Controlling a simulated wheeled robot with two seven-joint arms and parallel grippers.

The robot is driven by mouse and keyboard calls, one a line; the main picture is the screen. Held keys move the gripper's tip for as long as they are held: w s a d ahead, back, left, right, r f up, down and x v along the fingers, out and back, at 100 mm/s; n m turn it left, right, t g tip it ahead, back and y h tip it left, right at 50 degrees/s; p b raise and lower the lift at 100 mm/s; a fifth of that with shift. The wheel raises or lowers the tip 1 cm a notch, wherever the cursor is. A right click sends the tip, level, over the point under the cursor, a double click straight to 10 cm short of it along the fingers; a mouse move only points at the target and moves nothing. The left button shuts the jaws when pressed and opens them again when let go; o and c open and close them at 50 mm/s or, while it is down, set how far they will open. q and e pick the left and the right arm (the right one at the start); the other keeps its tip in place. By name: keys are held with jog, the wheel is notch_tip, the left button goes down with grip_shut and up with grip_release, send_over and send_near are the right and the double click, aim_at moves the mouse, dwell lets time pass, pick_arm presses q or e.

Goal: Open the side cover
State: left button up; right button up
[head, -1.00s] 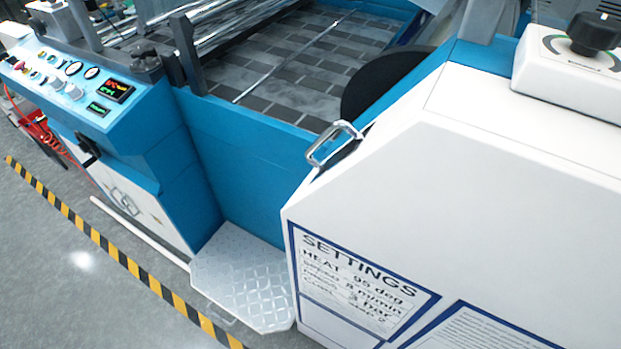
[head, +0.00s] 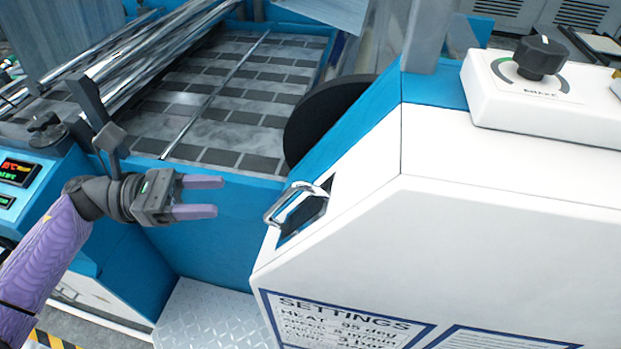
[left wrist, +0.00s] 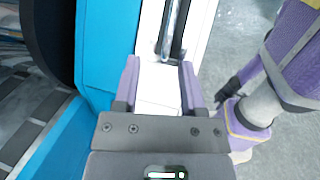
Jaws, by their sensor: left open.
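The side cover (head: 470,250) is the white panel with sloping edges on the right in the head view. A silver metal handle (head: 290,203) stands at its upper left corner, beside a dark recess. My left gripper (head: 218,197) is open and empty, to the left of the handle and apart from it, with its purple fingers pointing right. In the left wrist view, the left gripper (left wrist: 159,62) has the handle bar (left wrist: 172,30) beyond its fingertips, roughly in line with the gap. The right gripper does not show.
A blue machine frame (head: 225,240) runs behind and below the left gripper. A metal step plate (head: 205,315) lies on the floor below. A black disc (head: 310,125) stands behind the handle. A control panel (head: 20,170) is at the left. A knob box (head: 540,85) sits at upper right.

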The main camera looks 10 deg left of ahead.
aim_at(274, 203)
pick_arm(q)
jog(key=shift+m+g, duration=0.7)
jog(key=shift+m, duration=0.1)
jog(key=d, duration=0.3)
jog(key=d+p, duration=0.1)
jog(key=d, duration=0.2)
jog(key=d+p, duration=0.1)
jog(key=d, duration=0.2)
jog(key=shift+w+d+r, duration=0.15)
jog(key=shift+d+r, duration=0.1)
jog(key=shift+r, duration=0.15)
jog(key=shift+d+f, duration=0.1)
jog(key=shift+d, duration=0.35)
grip_shut()
jog(key=shift+w, duration=0.1)
